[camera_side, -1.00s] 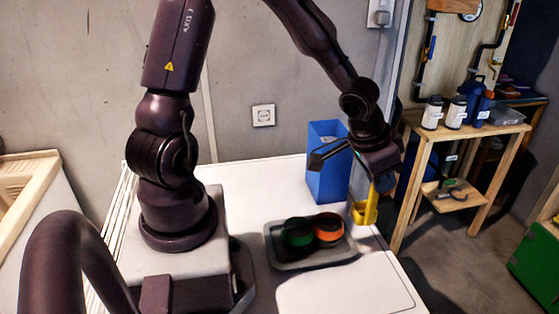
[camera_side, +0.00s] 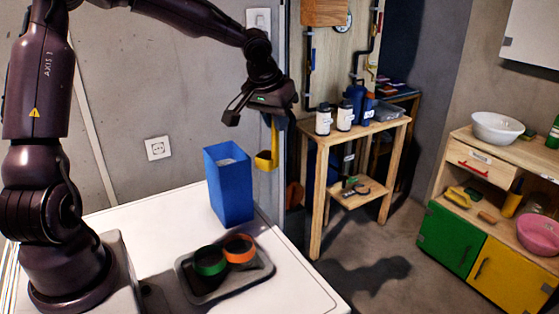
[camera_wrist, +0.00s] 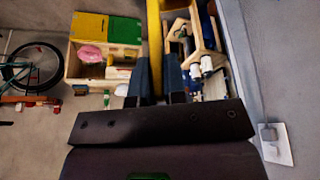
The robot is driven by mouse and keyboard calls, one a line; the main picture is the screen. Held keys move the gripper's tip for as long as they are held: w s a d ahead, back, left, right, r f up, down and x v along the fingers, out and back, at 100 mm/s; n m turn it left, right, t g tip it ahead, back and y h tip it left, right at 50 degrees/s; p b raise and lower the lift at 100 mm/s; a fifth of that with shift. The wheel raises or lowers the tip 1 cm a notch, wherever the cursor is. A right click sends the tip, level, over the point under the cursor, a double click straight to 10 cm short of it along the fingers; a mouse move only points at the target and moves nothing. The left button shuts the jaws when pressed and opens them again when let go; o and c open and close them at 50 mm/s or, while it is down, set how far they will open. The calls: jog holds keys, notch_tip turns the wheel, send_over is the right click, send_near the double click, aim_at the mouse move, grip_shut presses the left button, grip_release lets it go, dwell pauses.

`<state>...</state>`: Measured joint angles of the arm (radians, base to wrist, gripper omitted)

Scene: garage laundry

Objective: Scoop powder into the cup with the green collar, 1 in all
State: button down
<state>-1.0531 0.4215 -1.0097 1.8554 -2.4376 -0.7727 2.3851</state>
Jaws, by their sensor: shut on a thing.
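The cup with the green collar (camera_side: 209,261) stands on a grey tray on the white worktop in the side view. A cup with an orange collar (camera_side: 239,249) stands right beside it. A tall blue box (camera_side: 229,186), open at the top with pale contents showing, stands behind the tray. My gripper (camera_side: 274,116) is shut on the handle of a yellow scoop (camera_side: 266,160), up in the air right of the blue box. The scoop hangs upright with its bowl down; I cannot tell what is in it. The wrist view shows the yellow handle (camera_wrist: 155,45) between my fingers.
The grey tray (camera_side: 228,290) lies near the worktop's front right edge. A wooden shelf (camera_side: 362,135) with several bottles stands beyond the worktop. A cabinet with green (camera_side: 450,238) and yellow doors is at far right. A wall socket (camera_side: 158,148) is behind.

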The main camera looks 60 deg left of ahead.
jog(key=s+a+r+n+g+y, duration=0.1)
jog(key=s+a+r+n+g, duration=0.15)
jog(key=a+n, duration=0.4)
jog(key=s+a+r+n+g+y, duration=0.1)
jog(key=s+a+r+n+g, duration=0.15)
jog(key=a+n, duration=0.4)
notch_tip(320, 180, down, 11)
jog(key=shift+s+f+t+y, duration=0.15)
jog(key=shift+s+t+y, duration=0.15)
jog(key=shift+s+t, duration=0.15)
jog(key=shift+f, duration=1.25)
dwell(0.4)
dwell(0.5)
notch_tip(320, 180, up, 14)
dwell(1.1)
dwell(0.4)
